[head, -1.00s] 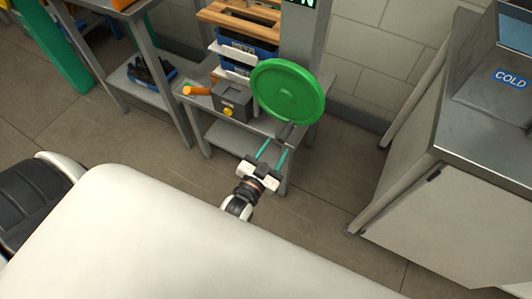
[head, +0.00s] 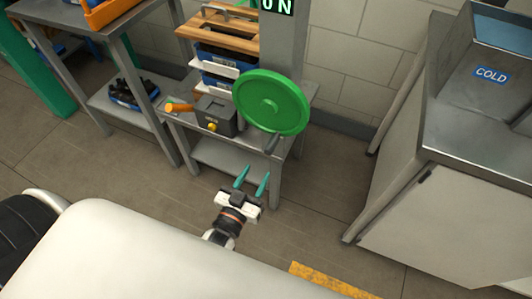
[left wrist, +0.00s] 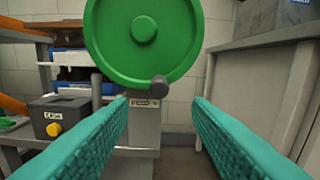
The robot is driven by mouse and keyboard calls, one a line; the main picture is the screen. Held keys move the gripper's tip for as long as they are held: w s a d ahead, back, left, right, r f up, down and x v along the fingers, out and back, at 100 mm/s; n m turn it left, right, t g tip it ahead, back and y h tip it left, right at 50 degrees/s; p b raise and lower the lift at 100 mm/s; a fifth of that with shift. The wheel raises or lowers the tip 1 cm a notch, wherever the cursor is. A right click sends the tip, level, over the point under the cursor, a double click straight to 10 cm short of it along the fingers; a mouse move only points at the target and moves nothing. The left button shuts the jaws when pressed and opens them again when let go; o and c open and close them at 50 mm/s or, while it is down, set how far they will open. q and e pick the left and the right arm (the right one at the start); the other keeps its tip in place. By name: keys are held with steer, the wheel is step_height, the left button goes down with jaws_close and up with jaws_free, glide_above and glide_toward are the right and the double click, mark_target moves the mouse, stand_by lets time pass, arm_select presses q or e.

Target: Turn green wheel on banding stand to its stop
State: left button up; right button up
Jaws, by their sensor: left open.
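The green wheel (head: 270,98) stands upright on the banding stand (head: 283,28), a grey post. A short dark grey handle (head: 272,143) sticks out from its lower rim. My left gripper (head: 252,181), with teal fingers, is open and empty. It is in front of and below the wheel, clear of the handle. In the left wrist view the wheel (left wrist: 143,35) fills the upper middle, and the round handle end (left wrist: 159,87) shows ahead between the spread fingers. My right gripper is not in view.
A grey box with a yellow knob (head: 212,126) and an orange-handled item (head: 178,106) are left of the wheel on the metal table. Behind are stacked trays and wooden boards (head: 218,30). A steel unit marked COLD (head: 490,76) stands right. Floor lies open between.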

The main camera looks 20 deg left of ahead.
mark_target(273, 144)
arm_select(q)
steer(key=shift+n, duration=0.7)
steer(key=w, duration=1.2)
steer(key=shift+w+d, duration=0.15)
jaws_close()
